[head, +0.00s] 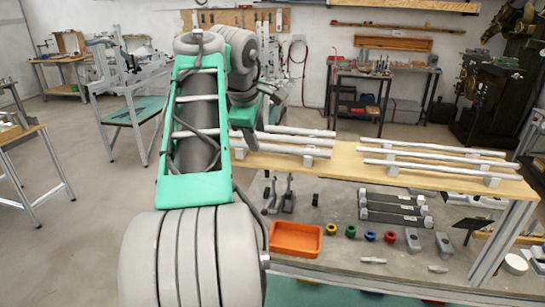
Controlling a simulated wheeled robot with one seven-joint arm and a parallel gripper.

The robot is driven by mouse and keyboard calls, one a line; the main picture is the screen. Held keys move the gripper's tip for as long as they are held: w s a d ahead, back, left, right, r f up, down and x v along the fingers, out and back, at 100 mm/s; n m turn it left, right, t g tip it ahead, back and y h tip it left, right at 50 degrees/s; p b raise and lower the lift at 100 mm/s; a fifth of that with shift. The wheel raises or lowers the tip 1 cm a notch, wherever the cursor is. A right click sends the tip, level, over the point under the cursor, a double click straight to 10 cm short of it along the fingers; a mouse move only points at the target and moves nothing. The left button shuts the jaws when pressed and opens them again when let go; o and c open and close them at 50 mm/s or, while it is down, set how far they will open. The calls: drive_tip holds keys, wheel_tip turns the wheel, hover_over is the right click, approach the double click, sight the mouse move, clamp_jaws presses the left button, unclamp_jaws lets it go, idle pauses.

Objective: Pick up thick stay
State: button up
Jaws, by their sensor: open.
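Pale metal tubes lie in two groups on a raised wooden shelf. The left group (295,138) is partly hidden behind my arm, and its tubes rest on small light blocks. The right group has a back tube (433,147), a middle tube (435,158) and a front tube (440,171), lying roughly parallel on blocks. I cannot tell which tube is the thick stay; differences in thickness are too small to judge here. My arm reaches forward over the left end of the shelf. My gripper is hidden behind the arm links.
Below the shelf, the grey bench (340,270) holds an orange tray (296,239), several coloured rings (370,236), dark bars with light ends (392,209), grey blocks (413,240) and small clamps (289,194). A frame stand (128,80) is at left. Open floor (90,235) lies left of the bench.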

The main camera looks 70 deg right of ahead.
sight(272, 148)
drive_tip(key=b+x, duration=0.1)
drive_tip(key=x, duration=0.2)
drive_tip(key=shift+s+a+f, duration=0.1)
drive_tip(key=shift+f, duration=0.25)
drive_tip(key=shift+d+f, duration=0.1)
drive_tip(key=shift+d, duration=0.1)
clamp_jaws()
